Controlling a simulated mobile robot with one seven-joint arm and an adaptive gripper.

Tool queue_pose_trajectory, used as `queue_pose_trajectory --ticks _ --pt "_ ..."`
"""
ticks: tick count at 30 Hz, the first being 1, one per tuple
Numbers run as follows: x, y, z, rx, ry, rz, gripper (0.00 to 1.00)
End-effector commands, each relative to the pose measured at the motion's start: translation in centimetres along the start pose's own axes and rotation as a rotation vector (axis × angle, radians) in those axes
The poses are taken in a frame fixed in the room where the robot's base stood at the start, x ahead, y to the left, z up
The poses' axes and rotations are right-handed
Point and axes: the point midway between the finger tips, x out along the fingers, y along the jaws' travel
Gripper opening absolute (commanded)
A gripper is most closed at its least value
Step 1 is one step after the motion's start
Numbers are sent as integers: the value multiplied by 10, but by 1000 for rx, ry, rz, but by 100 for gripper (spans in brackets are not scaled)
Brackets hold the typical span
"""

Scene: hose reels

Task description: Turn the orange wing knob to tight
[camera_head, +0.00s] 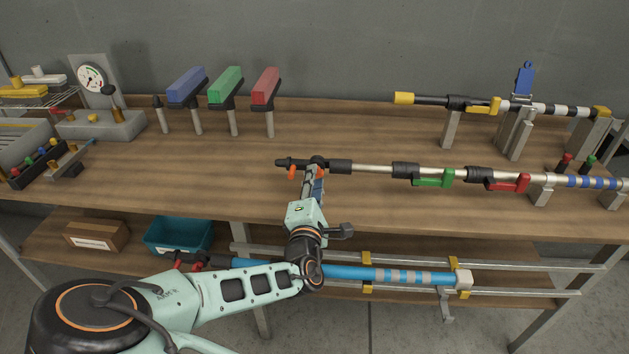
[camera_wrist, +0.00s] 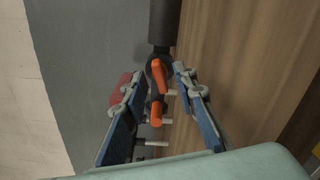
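The orange wing knob (camera_wrist: 160,76) has two wings and sits on a dark collar of the middle pole, near the pole's left end. In the wrist view its wings lie one above the other, between my fingers. In the head view the knob (camera_head: 292,172) is partly hidden by my gripper (camera_head: 314,177). My gripper (camera_wrist: 159,80) is open, with one blue-padded finger on each side of the knob. I see gaps between the fingertips and the wings; whether any part touches is unclear. No tight mark is readable.
The pole (camera_head: 372,169) runs right with a green lever (camera_head: 433,179) and a red lever (camera_head: 508,184). A yellow-tipped pole (camera_head: 404,98) is behind. Blue (camera_head: 186,84), green (camera_head: 226,82) and red (camera_head: 266,85) handles stand at the back left. The tabletop (camera_head: 215,165) left of my gripper is clear.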

Motion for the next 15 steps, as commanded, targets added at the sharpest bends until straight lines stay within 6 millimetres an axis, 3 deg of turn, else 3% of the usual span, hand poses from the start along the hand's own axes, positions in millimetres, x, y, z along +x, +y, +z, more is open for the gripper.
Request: queue_pose_trajectory --ticks 4,11,15 --pt "0 0 0 0 0 0 24" --pt "0 0 0 0 0 0 0" --pt "0 0 0 0 0 0 0"
